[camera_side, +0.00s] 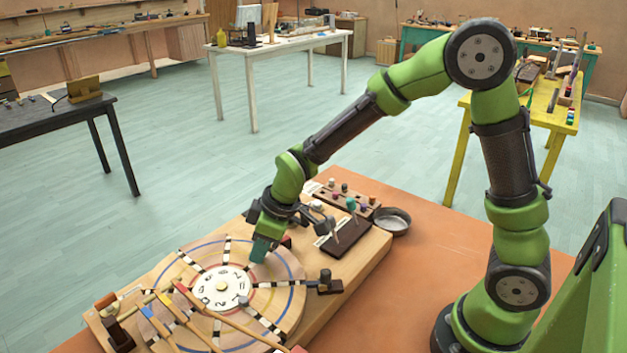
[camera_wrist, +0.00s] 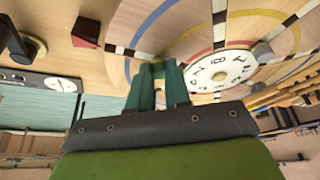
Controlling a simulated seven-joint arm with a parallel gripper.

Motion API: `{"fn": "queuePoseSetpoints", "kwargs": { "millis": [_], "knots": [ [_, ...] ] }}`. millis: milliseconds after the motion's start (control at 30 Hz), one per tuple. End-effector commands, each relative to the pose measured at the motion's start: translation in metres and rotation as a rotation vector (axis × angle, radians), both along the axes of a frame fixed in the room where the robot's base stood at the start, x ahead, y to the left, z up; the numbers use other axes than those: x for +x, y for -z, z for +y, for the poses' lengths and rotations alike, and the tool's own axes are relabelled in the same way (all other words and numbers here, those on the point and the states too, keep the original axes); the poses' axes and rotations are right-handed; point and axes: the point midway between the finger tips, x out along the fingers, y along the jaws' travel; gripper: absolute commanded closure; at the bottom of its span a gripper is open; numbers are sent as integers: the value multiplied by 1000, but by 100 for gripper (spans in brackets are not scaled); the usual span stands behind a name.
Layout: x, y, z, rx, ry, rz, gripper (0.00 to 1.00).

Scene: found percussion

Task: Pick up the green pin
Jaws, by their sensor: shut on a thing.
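My gripper (camera_side: 262,249) points down over the round wooden disc, close to its white numbered centre plate. Its two teal fingers show in the wrist view (camera_wrist: 158,75), closed to a narrow gap. A small green piece (camera_wrist: 158,69) shows between the fingertips; I take it for the green pin, mostly hidden by the fingers. I cannot tell whether it touches the disc. In the side view the fingers hide it. A teal-headed upright piece (camera_side: 351,204) stands near the peg rack at the back, apart from my gripper.
The disc (camera_side: 285,268) has black-and-white spokes and coloured rings. Several coloured-headed sticks (camera_side: 180,287) lie across its front left. A dark block with a knob (camera_side: 325,283) stands at its right edge. A peg rack (camera_side: 338,197) and a round dark bowl (camera_side: 391,221) are behind.

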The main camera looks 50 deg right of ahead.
Motion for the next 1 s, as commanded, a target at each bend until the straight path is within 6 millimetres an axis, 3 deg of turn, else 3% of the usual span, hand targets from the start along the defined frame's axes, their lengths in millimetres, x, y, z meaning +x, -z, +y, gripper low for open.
{"fn": "queuePoseSetpoints", "kwargs": {
  "millis": [300,733,1000],
  "knots": [
    [1,-8,0,1,0,-4,100],
    [1,-86,-1,0,1,-5,100],
    [0,-91,-34,1,1,1,100]
  ]
}}
